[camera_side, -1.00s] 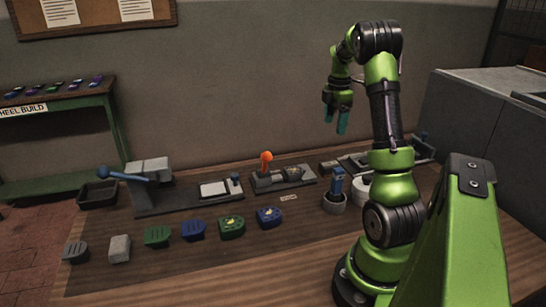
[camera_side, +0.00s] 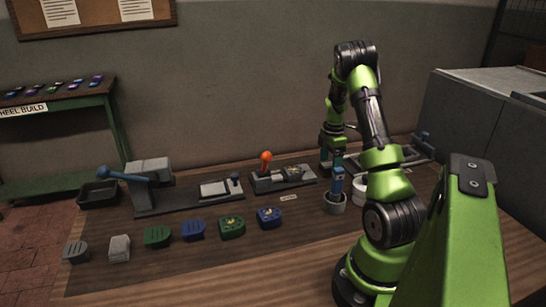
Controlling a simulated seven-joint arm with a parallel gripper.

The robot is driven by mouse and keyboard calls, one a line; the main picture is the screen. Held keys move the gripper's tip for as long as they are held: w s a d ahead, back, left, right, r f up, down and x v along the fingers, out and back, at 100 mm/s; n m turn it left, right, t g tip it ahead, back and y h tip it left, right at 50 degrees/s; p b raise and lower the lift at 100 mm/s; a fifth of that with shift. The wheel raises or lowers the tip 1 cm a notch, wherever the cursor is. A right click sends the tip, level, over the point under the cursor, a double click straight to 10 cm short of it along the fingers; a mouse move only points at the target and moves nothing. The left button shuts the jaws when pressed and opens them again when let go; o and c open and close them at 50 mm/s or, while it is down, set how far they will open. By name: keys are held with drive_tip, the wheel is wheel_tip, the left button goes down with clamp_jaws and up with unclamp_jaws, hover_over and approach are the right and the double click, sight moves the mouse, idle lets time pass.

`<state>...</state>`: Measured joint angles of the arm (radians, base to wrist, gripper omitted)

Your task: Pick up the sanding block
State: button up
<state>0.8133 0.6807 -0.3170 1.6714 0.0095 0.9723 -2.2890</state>
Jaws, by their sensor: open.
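My gripper (camera_side: 332,163) points down, low over the back right of the bench, with its teal fingers apart. It is at the place of a small dark block with a paler top, probably the sanding block, which the gripper now mostly hides. I cannot tell whether the fingers touch it. A blue upright tool (camera_side: 337,181) stands in a round grey holder (camera_side: 335,204) just in front of the gripper.
A press with an orange knob (camera_side: 266,156) is left of the gripper. A lever press (camera_side: 150,171) and dark bin (camera_side: 98,194) stand farther left. Heel pieces, including a blue one (camera_side: 269,218), line the front. A slide fixture (camera_side: 425,150) is at right.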

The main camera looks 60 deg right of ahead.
sight(330, 164)
drive_tip(key=shift+f, duration=0.9)
drive_tip(key=shift+c, duration=0.3)
drive_tip(key=c, duration=1)
drive_tip(key=shift+r, duration=0.1)
drive_tip(key=shift+c, duration=0.2)
wheel_tip(330, 164, up, 10)
drive_tip(key=shift+f, duration=0.1)
